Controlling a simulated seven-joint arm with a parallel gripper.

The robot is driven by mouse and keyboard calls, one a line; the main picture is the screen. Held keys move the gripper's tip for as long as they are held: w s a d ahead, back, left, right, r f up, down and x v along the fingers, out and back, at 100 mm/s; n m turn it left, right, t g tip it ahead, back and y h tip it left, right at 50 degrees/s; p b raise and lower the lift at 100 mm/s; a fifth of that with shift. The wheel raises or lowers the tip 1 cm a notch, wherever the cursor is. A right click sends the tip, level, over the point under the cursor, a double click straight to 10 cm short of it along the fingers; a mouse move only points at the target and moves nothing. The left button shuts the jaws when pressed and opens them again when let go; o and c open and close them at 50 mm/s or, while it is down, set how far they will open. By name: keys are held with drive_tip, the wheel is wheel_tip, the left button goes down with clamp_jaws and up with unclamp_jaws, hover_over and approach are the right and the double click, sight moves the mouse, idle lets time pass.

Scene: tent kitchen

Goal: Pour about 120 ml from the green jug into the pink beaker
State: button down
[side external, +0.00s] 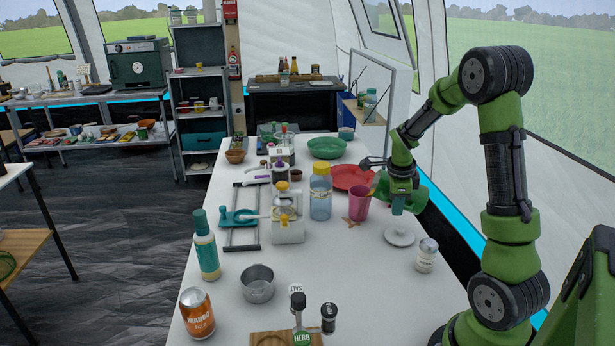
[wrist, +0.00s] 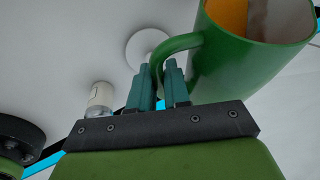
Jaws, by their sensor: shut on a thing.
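The green jug (wrist: 235,70) is close beside my fingers in the wrist view, with orange showing inside its mouth. My gripper (wrist: 163,82) is shut on the jug's handle. In the side view my gripper (side external: 398,206) holds the jug (side external: 417,197) above the table, partly hidden by the gripper. The pink beaker (side external: 359,204) stands upright on the table, just left of the jug and gripper. The jug's exact tilt is hard to tell, and I see no clear stream of liquid. The beaker's contents are hidden.
A red plate (side external: 350,177) and a green bowl (side external: 327,148) lie behind the beaker. A yellow-capped bottle (side external: 320,192) stands left of it. A white lid-like disc (side external: 399,236) and a shaker (side external: 427,255) are in front. The table's right edge is close.

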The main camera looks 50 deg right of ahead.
drive_tip(key=shift+w+d+r+h, duration=0.15)
drive_tip(key=shift+w+d+h, duration=0.15)
drive_tip(key=shift+w+d, duration=0.65)
drive_tip(key=shift+w+a+r+g, duration=0.1)
drive_tip(key=shift+w+a+g, duration=0.1)
drive_tip(key=shift+g, duration=0.3)
drive_tip(key=shift+s+d, duration=0.1)
drive_tip(key=shift+d, duration=0.15)
drive_tip(key=shift+w+d+r+h, duration=0.1)
drive_tip(key=shift+w+h, duration=0.15)
drive_tip(key=shift+h, duration=0.05)
drive_tip(key=shift+s, duration=0.15)
